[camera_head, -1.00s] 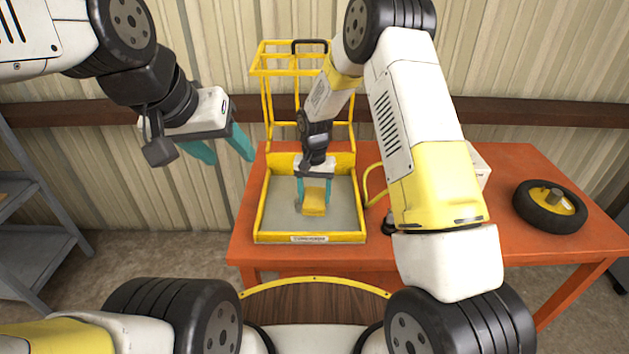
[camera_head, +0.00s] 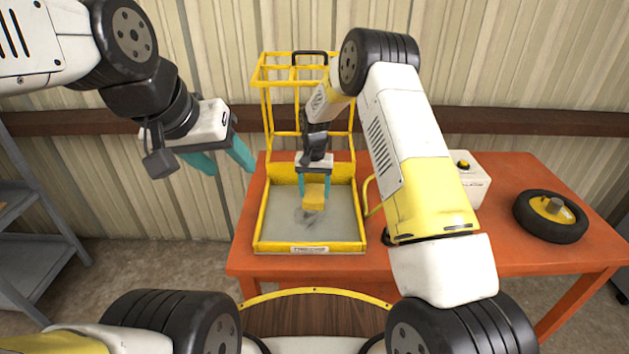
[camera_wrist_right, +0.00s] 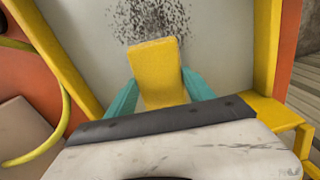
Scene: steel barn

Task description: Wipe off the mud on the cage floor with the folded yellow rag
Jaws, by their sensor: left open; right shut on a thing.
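The folded yellow rag (camera_head: 314,196) is held between the teal fingers of my right gripper (camera_head: 314,190), inside the yellow-framed cage. In the right wrist view the rag (camera_wrist_right: 158,72) sits between both fingers of the gripper (camera_wrist_right: 160,95). The grey cage floor (camera_head: 340,225) carries a dark speckled mud patch (camera_head: 306,216), just in front of the rag in the head view. The mud (camera_wrist_right: 150,18) also shows in the right wrist view, beyond the rag's tip. I cannot tell whether the rag touches the floor. My left gripper (camera_head: 222,162) is open and empty, left of the cage.
The cage (camera_head: 260,220) stands on an orange table (camera_head: 480,220), its barred frame raised at the back. A grey shelf (camera_head: 35,235) stands at the left.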

